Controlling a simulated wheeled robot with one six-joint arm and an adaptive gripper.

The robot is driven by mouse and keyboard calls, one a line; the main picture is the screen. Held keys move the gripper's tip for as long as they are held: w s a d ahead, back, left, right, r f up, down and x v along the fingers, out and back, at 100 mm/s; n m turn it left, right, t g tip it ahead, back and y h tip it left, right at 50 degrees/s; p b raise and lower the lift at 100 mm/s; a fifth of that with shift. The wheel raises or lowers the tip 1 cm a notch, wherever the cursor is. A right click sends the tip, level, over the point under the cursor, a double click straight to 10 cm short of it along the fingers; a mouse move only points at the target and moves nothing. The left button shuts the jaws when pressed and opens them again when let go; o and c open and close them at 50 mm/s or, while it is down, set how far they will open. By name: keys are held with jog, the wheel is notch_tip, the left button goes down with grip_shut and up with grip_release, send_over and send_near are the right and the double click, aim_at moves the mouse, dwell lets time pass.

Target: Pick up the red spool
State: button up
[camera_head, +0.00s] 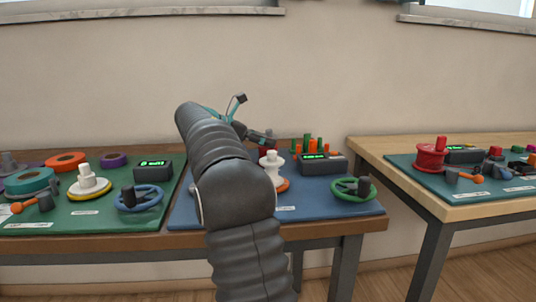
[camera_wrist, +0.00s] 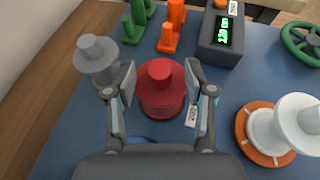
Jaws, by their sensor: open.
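A red spool (camera_wrist: 162,95) stands upright on the blue mat in the wrist view. My gripper (camera_wrist: 159,82) is open, with one finger to the left and one to the right of the spool. A gap seems to show on each side; I cannot tell how deep the fingertips reach. In the head view my gripper (camera_head: 251,118) is over the back of the middle table, and only a dark red bit of that spool (camera_head: 266,151) shows past my arm. Another red spool (camera_head: 430,158) stands on the right table.
A grey spool (camera_wrist: 95,58) stands close to the left finger. Orange pegs (camera_wrist: 173,22) and a black display box (camera_wrist: 221,35) are behind. A white spool on an orange disc (camera_wrist: 255,140) is at the right. A green handwheel (camera_head: 354,190) sits at the mat's front right.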

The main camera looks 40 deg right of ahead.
grip_shut()
